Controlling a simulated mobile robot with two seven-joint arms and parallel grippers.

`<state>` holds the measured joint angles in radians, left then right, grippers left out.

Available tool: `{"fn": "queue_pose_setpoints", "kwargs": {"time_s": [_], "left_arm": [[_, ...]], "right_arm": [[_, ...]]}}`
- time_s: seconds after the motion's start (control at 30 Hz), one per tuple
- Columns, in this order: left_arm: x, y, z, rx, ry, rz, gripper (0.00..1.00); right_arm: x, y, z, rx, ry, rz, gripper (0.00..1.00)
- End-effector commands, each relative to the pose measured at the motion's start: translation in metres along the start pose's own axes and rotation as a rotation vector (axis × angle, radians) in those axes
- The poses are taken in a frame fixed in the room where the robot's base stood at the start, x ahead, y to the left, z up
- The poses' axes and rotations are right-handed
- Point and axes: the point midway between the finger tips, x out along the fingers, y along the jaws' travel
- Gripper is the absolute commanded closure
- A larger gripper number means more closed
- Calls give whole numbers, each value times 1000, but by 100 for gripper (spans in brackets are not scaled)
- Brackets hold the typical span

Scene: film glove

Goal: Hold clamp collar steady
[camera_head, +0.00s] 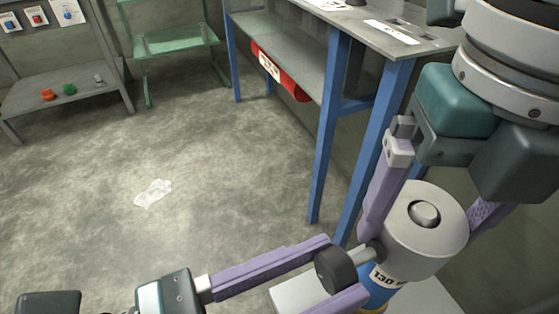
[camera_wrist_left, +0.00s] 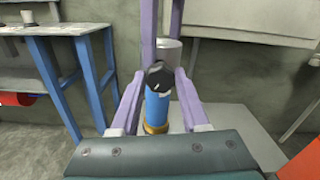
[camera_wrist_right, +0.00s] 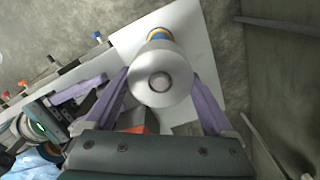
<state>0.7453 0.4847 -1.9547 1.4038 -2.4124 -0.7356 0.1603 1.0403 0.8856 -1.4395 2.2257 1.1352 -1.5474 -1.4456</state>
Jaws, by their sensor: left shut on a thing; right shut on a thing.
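A grey metal cylinder (camera_head: 425,232) with a round boss on top stands over a blue body with a yellow band and a printed label. A black knob (camera_head: 334,271) sticks out from its side. I cannot tell which part is the clamp collar. My left gripper (camera_head: 342,272) is shut on the black knob, its purple fingers on either side; the knob also shows in the left wrist view (camera_wrist_left: 159,75). My right gripper (camera_head: 422,228) comes from above and is shut on the grey cylinder, seen end-on in the right wrist view (camera_wrist_right: 160,82). The lower body is mostly hidden.
The cylinder stands over a pale plate (camera_head: 425,298). A blue-legged bench (camera_head: 372,120) stands just behind, with a red cylinder (camera_head: 280,72) beneath. A grey shelf (camera_head: 65,88) and green rack (camera_head: 172,42) are at back left. A white scrap (camera_head: 153,193) lies on otherwise open floor.

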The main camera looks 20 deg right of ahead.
Motion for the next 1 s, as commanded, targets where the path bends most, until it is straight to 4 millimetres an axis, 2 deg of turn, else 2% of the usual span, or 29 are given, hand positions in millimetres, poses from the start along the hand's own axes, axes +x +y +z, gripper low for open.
{"fn": "queue_pose_setpoints", "kwargs": {"time_s": [0.37,1.0], "left_arm": [[0,0,0,155,-2,1,100],[0,-2,0,749,-2,0,100]], "right_arm": [[0,0,0,-1,0,1,100],[0,0,0,0,0,0,100]]}}
